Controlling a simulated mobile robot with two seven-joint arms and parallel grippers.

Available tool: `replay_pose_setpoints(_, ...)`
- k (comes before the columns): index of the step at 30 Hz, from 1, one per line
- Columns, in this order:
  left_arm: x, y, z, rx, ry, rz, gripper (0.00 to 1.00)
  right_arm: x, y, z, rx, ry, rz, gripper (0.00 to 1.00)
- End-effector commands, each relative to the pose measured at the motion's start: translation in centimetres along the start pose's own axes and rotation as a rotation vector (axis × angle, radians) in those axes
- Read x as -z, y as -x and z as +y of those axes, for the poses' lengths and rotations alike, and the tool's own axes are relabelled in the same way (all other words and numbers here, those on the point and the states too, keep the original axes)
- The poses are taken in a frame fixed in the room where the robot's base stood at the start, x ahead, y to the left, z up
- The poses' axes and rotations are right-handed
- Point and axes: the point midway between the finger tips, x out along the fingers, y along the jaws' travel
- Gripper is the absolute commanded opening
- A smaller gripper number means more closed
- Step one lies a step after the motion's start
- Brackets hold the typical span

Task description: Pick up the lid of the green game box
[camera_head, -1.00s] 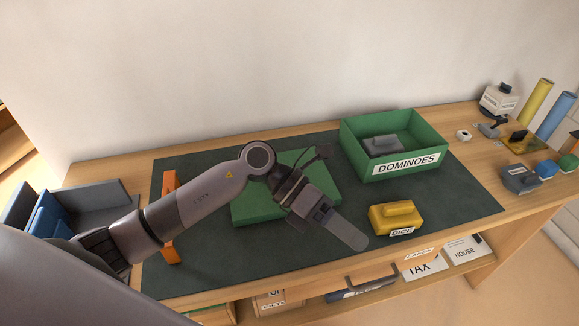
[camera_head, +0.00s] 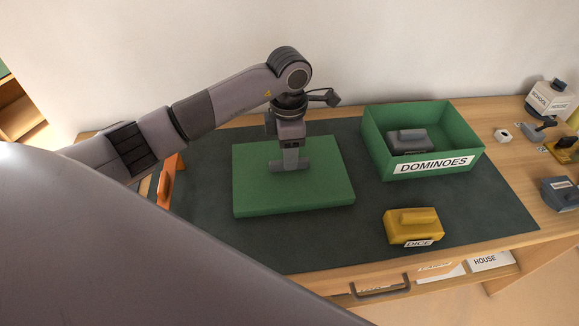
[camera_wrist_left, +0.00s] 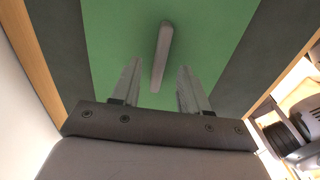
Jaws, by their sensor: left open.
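The green lid (camera_head: 255,195) lies flat on the dark mat in the head view, left of the open green box (camera_head: 375,150) labelled DOMINOES. A grey bar handle (camera_head: 304,164) sits on top of the lid, partly hidden by my left gripper. My left gripper (camera_head: 290,155) points down over the middle of the lid, close to the handle. In the left wrist view its two fingers (camera_wrist_left: 160,70) are apart, with the near end of the handle (camera_wrist_left: 162,45) seen between their tips. I cannot tell whether they touch it. My right gripper is not in view.
A grey block (camera_head: 408,143) lies inside the green box. A yellow block (camera_head: 412,226) labelled DICE stands on the mat in front. An orange handle-like piece (camera_head: 166,182) is at the mat's left edge. Small items crowd the bench's right end.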

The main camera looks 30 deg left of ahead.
Motion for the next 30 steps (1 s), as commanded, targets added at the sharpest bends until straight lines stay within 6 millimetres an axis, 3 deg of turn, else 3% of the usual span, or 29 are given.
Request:
replay_pose_setpoints(4,0.0,-1.7,0.0,0.002,0.001,-0.001,0.45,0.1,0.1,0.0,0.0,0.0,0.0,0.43)
replay_pose_setpoints(12,0.0,-2.0,0.0,0.0,0.001,-0.002,0.45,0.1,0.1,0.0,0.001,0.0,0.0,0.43)
replay_pose_setpoints(14,0.0,-2.0,0.0,0.0,0.001,-0.002,0.28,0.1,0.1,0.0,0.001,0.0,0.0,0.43)
replay_pose_setpoints(16,0.0,-2.0,0.0,0.0,0.001,-0.002,0.06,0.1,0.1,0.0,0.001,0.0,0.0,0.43)
replay_pose_setpoints(17,0.0,-2.0,0.0,0.0,0.001,-0.002,0.0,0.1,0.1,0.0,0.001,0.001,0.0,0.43)
replay_pose_setpoints(30,-0.1,-1.4,0.1,-0.001,0.001,-0.004,0.0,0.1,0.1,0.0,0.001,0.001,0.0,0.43)
